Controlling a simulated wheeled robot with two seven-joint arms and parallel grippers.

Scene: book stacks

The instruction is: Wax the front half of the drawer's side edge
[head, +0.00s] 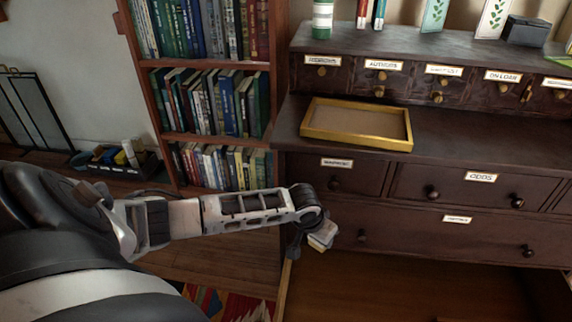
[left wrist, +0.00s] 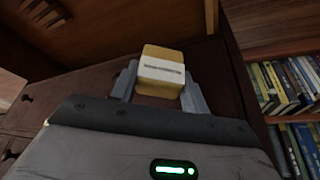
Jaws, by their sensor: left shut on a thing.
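My left gripper (head: 308,232) is shut on a small pale block of wax (head: 323,236). In the left wrist view the wax (left wrist: 161,62) is yellowish with a white printed band, held between the two grey fingers. The open bottom drawer (head: 400,288) shows its brown inside at the bottom of the head view. Its left side edge (head: 283,287) is a pale strip just below my left gripper. The edge also shows in the left wrist view (left wrist: 211,15), near the wax. I cannot tell whether the wax touches it. My right gripper is not in view.
The dark cabinet (head: 400,219) has closed drawers above the open one. A shallow yellow-rimmed tray (head: 357,140) rests on its ledge. A bookcase (head: 166,133) full of books stands at the left. A patterned rug (head: 222,303) lies on the floor beside the drawer.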

